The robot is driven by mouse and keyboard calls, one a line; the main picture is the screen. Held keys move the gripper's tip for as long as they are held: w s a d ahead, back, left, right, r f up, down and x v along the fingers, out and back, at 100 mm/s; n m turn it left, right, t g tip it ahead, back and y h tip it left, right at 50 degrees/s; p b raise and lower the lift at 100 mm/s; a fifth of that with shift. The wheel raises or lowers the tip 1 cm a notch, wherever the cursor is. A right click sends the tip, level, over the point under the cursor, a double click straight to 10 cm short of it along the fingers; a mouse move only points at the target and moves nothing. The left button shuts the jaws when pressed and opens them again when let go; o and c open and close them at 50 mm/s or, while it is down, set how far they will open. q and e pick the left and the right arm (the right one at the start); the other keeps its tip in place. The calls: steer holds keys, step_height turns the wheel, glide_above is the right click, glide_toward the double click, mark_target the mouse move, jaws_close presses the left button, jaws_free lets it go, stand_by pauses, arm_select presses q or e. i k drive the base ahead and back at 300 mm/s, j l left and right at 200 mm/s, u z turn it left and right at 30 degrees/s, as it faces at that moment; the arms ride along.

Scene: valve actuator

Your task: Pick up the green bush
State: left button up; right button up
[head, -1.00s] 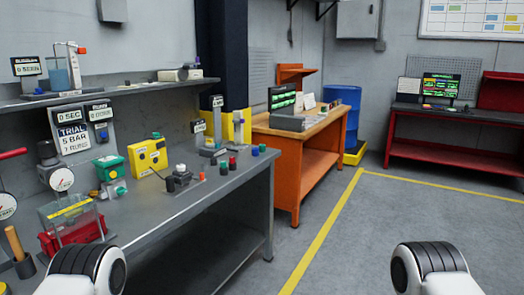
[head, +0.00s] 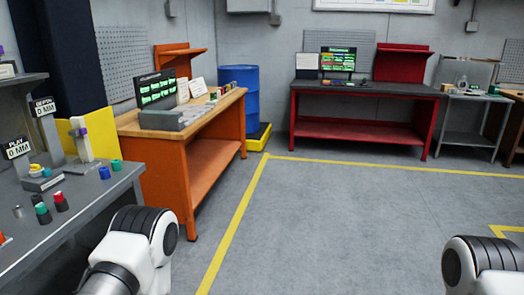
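Small coloured cylinders stand on the grey metal bench at the left. A green-topped one with a dark lower part (head: 42,212) stands beside a red-topped one (head: 60,202) near the bench's front edge. Further back, a teal-green one (head: 116,166) stands next to a purple-blue one (head: 104,172) by the bench's far right corner. I cannot tell which green piece is the bush. Only links of my two arms show at the bottom of the view; neither gripper is in view.
The grey bench (head: 90,205) has gauges with 0 MM signs (head: 17,149). Beyond it stand an orange workbench (head: 190,125), a blue barrel (head: 238,95) and a red bench (head: 362,130). The floor inside the yellow lines (head: 340,215) is clear.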

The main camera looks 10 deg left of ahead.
mark_target(116, 165)
steer(key=i+l+u, duration=0.15)
steer(key=i, duration=0.35)
steer(key=i+l+u, duration=0.2)
steer(key=i, duration=0.3)
steer(key=i+l+u, duration=0.15)
steer(key=i, duration=0.35)
steer(key=i+l+u, duration=0.2)
steer(key=i, duration=0.25)
